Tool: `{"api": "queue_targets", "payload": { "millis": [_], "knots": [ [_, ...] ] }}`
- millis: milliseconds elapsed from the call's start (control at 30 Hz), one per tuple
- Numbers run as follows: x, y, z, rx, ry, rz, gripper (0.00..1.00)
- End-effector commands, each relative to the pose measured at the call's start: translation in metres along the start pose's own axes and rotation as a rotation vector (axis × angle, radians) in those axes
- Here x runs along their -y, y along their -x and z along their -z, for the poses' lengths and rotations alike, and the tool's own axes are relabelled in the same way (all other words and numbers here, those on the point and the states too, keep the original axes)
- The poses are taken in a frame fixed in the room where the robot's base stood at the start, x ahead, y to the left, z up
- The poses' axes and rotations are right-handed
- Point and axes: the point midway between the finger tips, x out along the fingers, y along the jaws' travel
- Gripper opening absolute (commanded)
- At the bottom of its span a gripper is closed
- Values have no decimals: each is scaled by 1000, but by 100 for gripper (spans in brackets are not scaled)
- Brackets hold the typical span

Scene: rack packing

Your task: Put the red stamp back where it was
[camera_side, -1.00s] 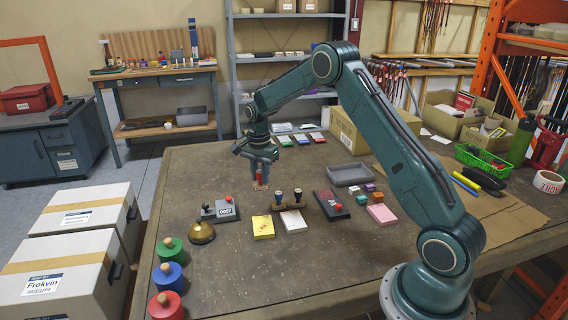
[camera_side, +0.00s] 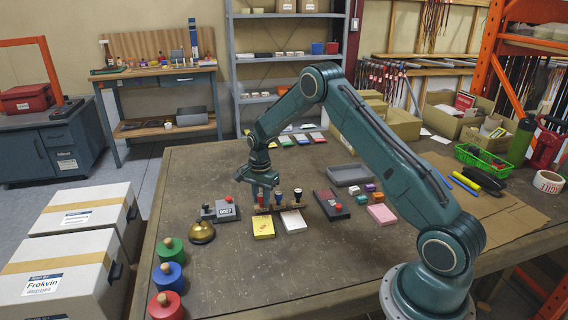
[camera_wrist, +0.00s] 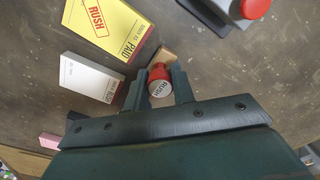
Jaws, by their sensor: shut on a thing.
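The red stamp (camera_side: 261,200) is upright between the fingers of my gripper (camera_side: 263,192), at the left end of the small wooden stamp rack (camera_side: 288,208). My gripper is shut on its handle. A blue-handled stamp (camera_side: 278,197) and a dark-handled stamp (camera_side: 298,196) stand in the rack to its right.
A yellow pad (camera_side: 263,227) and a white pad (camera_side: 293,221) lie just in front of the rack. A grey numbering device (camera_side: 222,211) with a red knob and a brass bell (camera_side: 201,232) are to the left. A dark date stamper (camera_side: 331,204) is to the right.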

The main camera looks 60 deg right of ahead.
Motion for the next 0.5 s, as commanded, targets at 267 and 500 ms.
{"api": "queue_targets", "payload": {
  "millis": [267, 500],
  "knots": [
    [0, -3, 0, 0, 0, 1, 10],
    [0, -7, 0, 0, 0, 0, 10]
  ]
}}
